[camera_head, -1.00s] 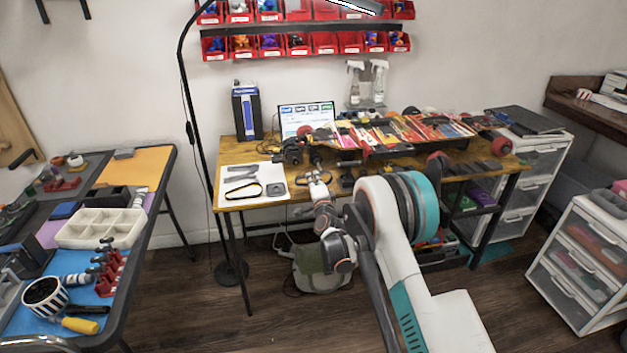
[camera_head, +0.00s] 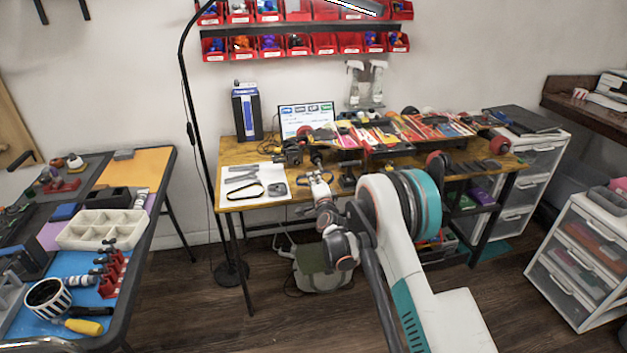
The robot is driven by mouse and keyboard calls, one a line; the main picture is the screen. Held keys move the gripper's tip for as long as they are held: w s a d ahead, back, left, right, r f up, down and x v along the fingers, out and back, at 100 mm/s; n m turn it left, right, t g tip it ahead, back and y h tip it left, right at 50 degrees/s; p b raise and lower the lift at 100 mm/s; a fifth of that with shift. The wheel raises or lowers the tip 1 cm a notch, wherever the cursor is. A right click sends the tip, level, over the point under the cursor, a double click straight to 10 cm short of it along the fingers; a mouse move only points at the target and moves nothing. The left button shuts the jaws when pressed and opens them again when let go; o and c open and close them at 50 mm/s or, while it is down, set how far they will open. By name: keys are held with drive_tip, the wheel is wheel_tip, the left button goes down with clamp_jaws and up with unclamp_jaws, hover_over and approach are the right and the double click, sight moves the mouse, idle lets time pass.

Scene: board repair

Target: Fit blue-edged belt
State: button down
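My gripper (camera_head: 318,179) hangs over the front edge of the wooden workbench (camera_head: 230,153), right of a white sheet (camera_head: 229,197). It is too small in view to tell whether its fingers are open or shut, or whether they hold anything. A dark belt loop (camera_head: 246,192) lies on the white sheet, with dark flat strips (camera_head: 241,174) behind it. I cannot make out a blue edge on any belt. Behind my gripper, dark drive parts with wheels (camera_head: 292,152) stand on the bench. A red wheel (camera_head: 305,131) shows there.
A grey square part (camera_head: 277,189) lies on the sheet. A screen (camera_head: 306,118) and a blue-and-black box (camera_head: 246,110) stand at the back. A black lamp pole (camera_head: 197,140) rises at the bench's left. A second table (camera_head: 158,163) is left, drawers (camera_head: 583,262) right.

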drive_tip(key=shift+w, duration=0.2)
idle(0.5)
drive_tip(key=shift+w+a, duration=0.1)
drive_tip(key=shift+w, duration=0.2)
drive_tip(key=shift+w, duration=0.15)
idle(0.7)
drive_tip(key=shift+x, duration=2.4)
drive_tip(key=shift+w+a, duration=0.1)
drive_tip(key=shift+a, duration=0.05)
drive_tip(key=shift+x, duration=2.05)
drive_tip(key=shift+w+a, duration=0.1)
drive_tip(key=shift+w, duration=0.05)
